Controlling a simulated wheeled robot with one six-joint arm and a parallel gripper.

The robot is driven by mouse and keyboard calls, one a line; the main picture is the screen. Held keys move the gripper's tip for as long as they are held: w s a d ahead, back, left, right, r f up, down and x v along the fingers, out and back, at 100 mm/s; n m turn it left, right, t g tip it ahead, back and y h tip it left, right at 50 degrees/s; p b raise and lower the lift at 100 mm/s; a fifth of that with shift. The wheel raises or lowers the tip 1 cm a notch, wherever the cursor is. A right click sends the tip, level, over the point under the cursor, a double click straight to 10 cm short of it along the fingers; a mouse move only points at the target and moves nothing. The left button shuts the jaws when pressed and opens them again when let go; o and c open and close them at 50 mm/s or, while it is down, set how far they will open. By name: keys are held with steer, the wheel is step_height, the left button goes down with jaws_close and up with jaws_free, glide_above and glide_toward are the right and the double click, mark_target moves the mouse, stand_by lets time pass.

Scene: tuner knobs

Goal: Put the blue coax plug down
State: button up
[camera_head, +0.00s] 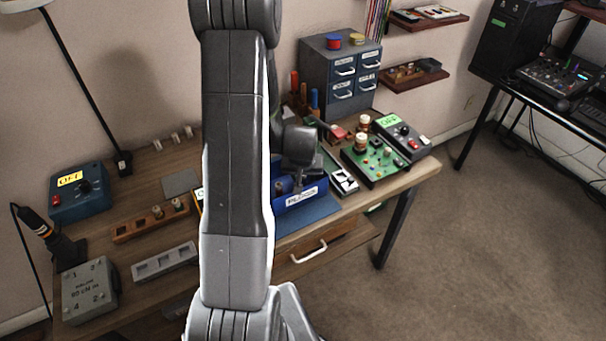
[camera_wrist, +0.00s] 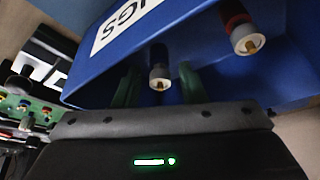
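The blue bin labelled PLUGS (camera_head: 318,188) stands on the bench, and its wall (camera_wrist: 90,85) fills much of the wrist view. A dark plug with a silver end and brass pin (camera_wrist: 159,77), apparently the blue coax plug, is between my gripper's green fingers (camera_wrist: 158,88). A gap shows on each side of it, so the fingers look open. A red-banded plug (camera_wrist: 243,36) is to the right in the bin. In the head view, my gripper (camera_head: 298,172) is low at the bin, its fingertips hard to make out.
Right of the bin are a slotted metal block (camera_head: 342,179), a green circuit board (camera_head: 377,160) and a grey switch box (camera_head: 404,138). A drawer cabinet (camera_head: 340,72) stands behind. At left are a wooden rack (camera_head: 137,229) and a grey slotted block (camera_head: 164,262).

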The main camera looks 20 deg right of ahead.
steer(key=shift+r, duration=0.15)
steer(key=shift+s+r, duration=0.1)
steer(key=shift+r, duration=0.4)
steer(key=v, duration=1.1)
steer(key=shift+s, duration=0.15)
